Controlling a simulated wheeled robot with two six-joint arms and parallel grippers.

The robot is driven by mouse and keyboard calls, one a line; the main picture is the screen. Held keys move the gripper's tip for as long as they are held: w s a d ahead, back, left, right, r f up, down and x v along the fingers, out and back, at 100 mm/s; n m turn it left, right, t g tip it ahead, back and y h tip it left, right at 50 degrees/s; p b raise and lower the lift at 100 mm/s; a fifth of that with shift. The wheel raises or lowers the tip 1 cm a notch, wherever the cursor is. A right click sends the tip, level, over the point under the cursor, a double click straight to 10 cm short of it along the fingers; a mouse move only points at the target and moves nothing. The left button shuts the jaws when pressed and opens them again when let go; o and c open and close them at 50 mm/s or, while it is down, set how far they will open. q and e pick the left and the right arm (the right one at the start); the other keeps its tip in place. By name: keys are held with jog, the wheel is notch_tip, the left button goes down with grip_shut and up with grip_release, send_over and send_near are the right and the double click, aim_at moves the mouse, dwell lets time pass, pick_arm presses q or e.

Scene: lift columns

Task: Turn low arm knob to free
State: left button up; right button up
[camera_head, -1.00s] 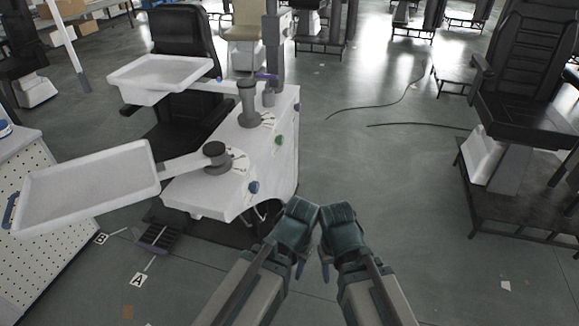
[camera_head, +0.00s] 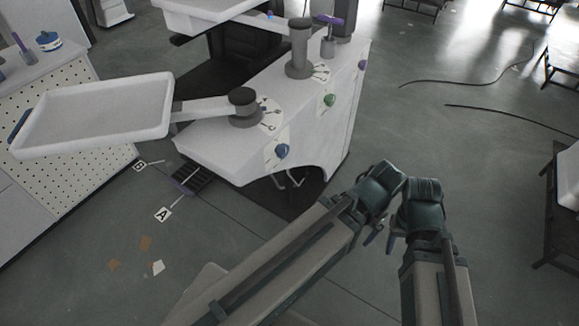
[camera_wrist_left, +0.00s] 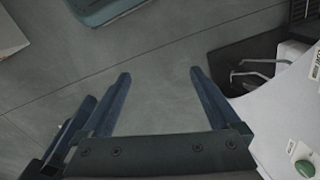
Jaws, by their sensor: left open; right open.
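A white column unit (camera_head: 225,155) stands left of centre in the head view. Its low arm (camera_head: 205,108) runs from a dark pivot to a white tray (camera_head: 95,115). A blue knob (camera_head: 282,151) sits on the side face below this pivot, beside a printed dial. A green knob (camera_head: 329,100) sits farther back; a green knob (camera_wrist_left: 305,168) also shows in the left wrist view. My left gripper (camera_head: 372,233) is right of and below the unit, apart from both knobs; its fingers (camera_wrist_left: 160,78) are spread and empty. My right gripper (camera_head: 391,240) is close beside it, largely hidden by its wrist.
A second white tray (camera_head: 205,10) sits higher at the back. A perforated cabinet (camera_head: 80,180) stands at the left. Cables (camera_head: 465,70) lie on the floor at the right, and a dark pedal (camera_head: 192,180) near the unit's foot. Floor around my grippers is clear.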

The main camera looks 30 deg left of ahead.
pick_arm(q)
notch_tip(320, 180, down, 18)
jog(key=w+a+f+b, duration=0.1)
jog(key=a+b, duration=0.1)
jog(key=b, duration=1.4)
jog(key=m+t+y+b, duration=0.1)
jog(key=m+y+b, duration=0.4)
jog(key=m+y, duration=1.1)
send_near(286, 152)
jog(key=shift+n+y, duration=0.3)
jog(key=shift+n, duration=0.2)
jog(key=a, duration=0.9)
jog(key=shift+w+a+f, duration=0.15)
jog(key=shift+a+f, duration=0.1)
jog(key=shift+a, duration=0.1)
